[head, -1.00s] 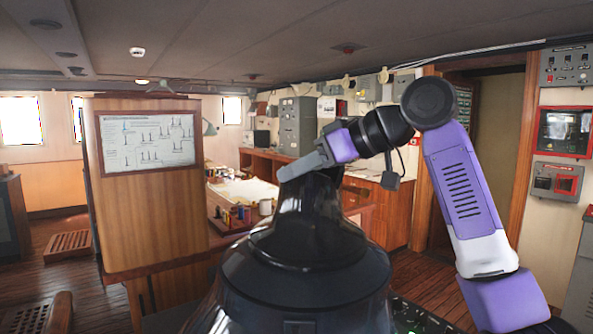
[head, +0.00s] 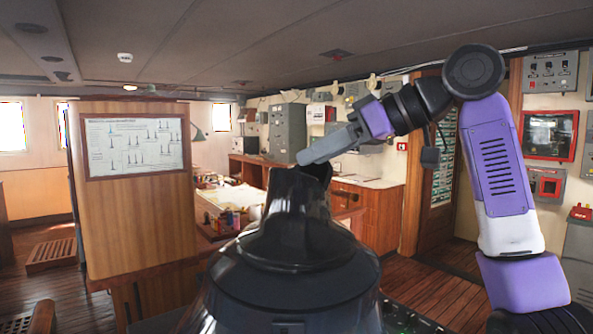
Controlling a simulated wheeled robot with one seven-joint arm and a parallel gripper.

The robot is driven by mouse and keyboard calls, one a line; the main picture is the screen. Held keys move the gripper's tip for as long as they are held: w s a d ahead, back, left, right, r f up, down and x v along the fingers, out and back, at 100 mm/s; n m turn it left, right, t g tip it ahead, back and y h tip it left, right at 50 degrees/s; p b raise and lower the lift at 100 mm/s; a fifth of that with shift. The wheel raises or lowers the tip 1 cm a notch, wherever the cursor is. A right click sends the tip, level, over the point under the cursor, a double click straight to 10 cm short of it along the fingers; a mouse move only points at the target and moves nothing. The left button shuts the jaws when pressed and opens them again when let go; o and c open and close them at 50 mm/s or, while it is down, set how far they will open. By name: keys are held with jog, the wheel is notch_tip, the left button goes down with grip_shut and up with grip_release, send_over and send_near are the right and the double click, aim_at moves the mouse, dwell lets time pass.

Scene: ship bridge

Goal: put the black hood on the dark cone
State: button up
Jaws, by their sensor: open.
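The glossy black hood (head: 297,222) stands upright in the lower middle of the head view, narrow at its top and flaring downward. It rests over the dark cone (head: 290,298), whose wide, shiny lower part shows beneath it. Both are nearly the same colour, so the exact seam between them is hard to tell. My gripper (head: 304,157) is open, its grey fingers at the hood's top edge, pointing left. I cannot tell whether the fingers still touch the hood. The gripper hides part of the top edge.
A wooden partition (head: 140,225) with a framed chart stands close on the left. Behind the cone is a chart table (head: 215,240) with small items and papers. Wooden cabinets and grey boxes line the back wall. Red-framed panels (head: 549,135) are at right. Open floor shows at right.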

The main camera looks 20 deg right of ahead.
jog(key=shift+v, duration=2.1)
